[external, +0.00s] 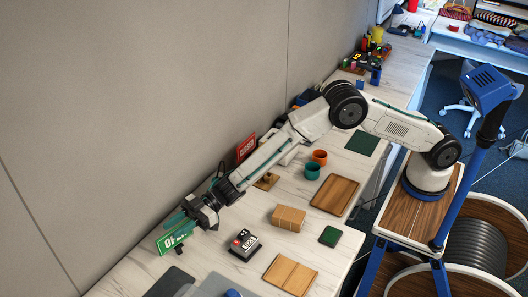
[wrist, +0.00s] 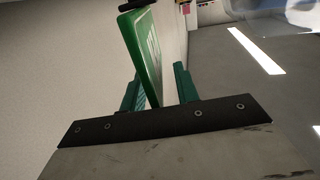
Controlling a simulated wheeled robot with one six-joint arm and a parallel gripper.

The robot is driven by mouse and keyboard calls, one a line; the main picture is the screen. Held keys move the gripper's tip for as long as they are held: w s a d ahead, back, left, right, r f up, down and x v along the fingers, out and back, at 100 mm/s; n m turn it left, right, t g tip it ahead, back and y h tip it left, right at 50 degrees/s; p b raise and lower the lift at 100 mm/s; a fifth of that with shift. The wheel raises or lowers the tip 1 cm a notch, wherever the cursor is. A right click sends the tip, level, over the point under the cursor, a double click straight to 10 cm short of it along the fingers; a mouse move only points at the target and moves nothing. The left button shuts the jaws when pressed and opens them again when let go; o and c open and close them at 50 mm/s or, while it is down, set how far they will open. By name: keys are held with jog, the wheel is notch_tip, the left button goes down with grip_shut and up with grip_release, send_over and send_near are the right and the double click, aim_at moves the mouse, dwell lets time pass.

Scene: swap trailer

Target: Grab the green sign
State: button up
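The green sign (external: 167,243) with white lettering stands near the wall at the lower left of the external view, partly covered by my gripper (external: 180,225). In the wrist view the sign (wrist: 146,55) is seen nearly edge-on, tilted, reaching down between the two green fingers of my gripper (wrist: 158,75). The left finger is partly hidden behind the sign. A gap shows between the sign and the right finger, so my gripper looks open around the sign.
A red sign (external: 246,147) stands behind my arm by the wall. A dark card-like device (external: 244,244), a cardboard box (external: 288,217), wooden boards (external: 290,274), a green block (external: 330,236), and teal (external: 312,171) and orange (external: 320,157) cups lie to the right on the table.

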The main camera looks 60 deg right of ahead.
grip_shut()
jog(key=shift+r, duration=0.1)
